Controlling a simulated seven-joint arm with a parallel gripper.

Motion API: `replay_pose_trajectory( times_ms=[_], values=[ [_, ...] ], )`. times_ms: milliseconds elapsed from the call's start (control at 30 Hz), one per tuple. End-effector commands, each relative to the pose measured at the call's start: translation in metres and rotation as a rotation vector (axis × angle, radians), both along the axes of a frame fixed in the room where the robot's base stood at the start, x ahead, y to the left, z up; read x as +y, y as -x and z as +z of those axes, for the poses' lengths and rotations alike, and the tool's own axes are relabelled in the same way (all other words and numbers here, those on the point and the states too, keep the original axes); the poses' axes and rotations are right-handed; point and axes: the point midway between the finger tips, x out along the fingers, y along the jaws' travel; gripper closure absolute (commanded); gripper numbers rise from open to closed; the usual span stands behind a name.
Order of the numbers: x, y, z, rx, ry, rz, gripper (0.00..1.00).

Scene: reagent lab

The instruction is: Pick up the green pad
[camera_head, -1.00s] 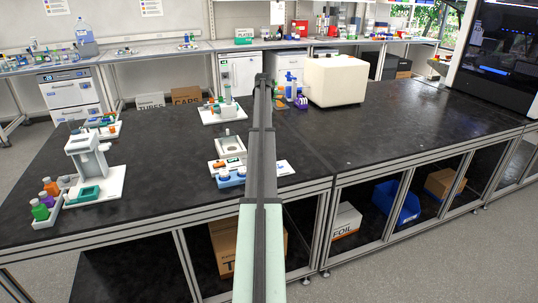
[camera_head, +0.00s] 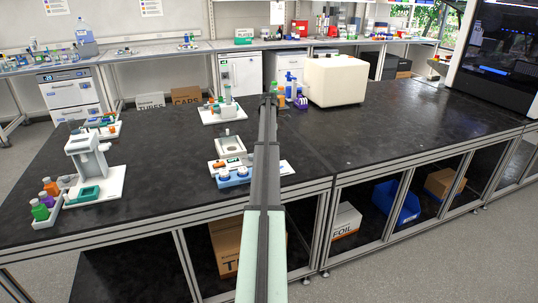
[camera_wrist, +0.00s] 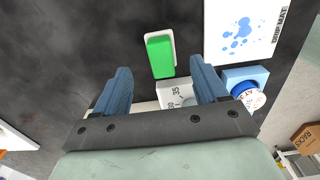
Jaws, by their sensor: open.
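The green pad (camera_wrist: 160,57) shows in the wrist view as a bright green rounded block on a white backing. It lies near the top middle, just beyond the fingertips. My gripper (camera_wrist: 160,65) is open, with its two blue fingers spread to the left and right of the pad's line. Nothing is held between them. In the head view my arm stretches away over the dark bench, and its gripper is hidden or too small to make out. I cannot tell which small green spot there is this pad.
In the wrist view a white device with a numbered dial (camera_wrist: 178,93) lies between the fingers. A blue holder with a white-capped item (camera_wrist: 246,94) is to the right, below a white mat with blue blots (camera_wrist: 262,20).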

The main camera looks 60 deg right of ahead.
Motion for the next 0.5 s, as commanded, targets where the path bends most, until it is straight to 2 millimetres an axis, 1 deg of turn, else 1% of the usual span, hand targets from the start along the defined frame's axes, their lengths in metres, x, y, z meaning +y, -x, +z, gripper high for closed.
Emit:
replay_pose_trajectory(
  times_ms=[167, 300, 400, 500],
  values=[
    [0.002, 0.002, -0.018, 0.001, -0.001, 0.000, 0.28],
    [0.002, 0.002, -0.038, 0.000, -0.001, 0.000, 0.28],
    [0.002, 0.002, -0.046, 0.000, 0.000, 0.000, 0.28],
    [0.002, 0.002, -0.048, -0.001, 0.001, 0.000, 0.28]
  ],
)
